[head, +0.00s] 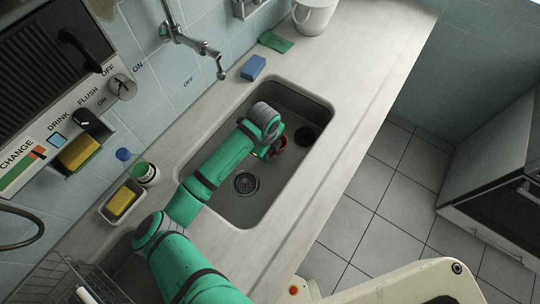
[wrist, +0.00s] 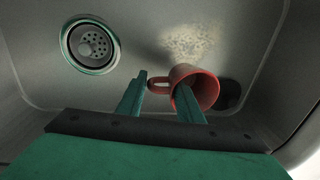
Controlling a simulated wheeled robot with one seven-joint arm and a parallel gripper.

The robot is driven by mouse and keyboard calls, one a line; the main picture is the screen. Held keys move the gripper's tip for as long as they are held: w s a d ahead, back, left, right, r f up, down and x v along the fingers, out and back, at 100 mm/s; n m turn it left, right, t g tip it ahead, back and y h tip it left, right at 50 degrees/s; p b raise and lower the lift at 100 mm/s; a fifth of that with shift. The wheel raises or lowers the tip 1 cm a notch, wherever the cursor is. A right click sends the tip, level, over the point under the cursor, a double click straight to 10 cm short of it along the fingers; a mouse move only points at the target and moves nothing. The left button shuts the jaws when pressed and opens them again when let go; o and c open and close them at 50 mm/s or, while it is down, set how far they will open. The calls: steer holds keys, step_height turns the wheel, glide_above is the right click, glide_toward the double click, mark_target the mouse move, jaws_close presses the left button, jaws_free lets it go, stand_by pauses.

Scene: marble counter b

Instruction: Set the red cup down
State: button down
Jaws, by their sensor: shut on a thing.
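The red cup (head: 281,144) is within the sink basin, partly hidden by my arm in the head view. In the wrist view the red cup (wrist: 207,88) is tilted, its mouth facing the camera and its handle to the left. My gripper (wrist: 162,84) is shut on the cup's handle side; one finger lies across or inside the mouth, the other beside the handle. In the head view my gripper (head: 268,153) is low in the sink (head: 222,210), mostly hidden. Whether the cup touches the sink floor is hard to tell.
A round drain (head: 246,183) lies in the sink floor; a dark round spot (head: 305,136) is near the cup. A blue sponge (head: 253,68), green cloth (head: 276,42) and white pot (head: 314,15) stand behind. The counter right of the sink (head: 345,150) is clear.

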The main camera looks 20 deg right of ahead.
steer(key=shift+s+f, duration=0.1)
steer(key=shift+f, duration=1.9)
steer(key=shift+f, duration=0.1)
steer(key=c, duration=1.2)
jaws_free()
steer(key=r, duration=0.8)
steer(key=s+a+r, duration=0.1)
steer(key=r, duration=0.3)
steer(key=shift+r, duration=0.1)
steer(key=shift+w+a, duration=0.1)
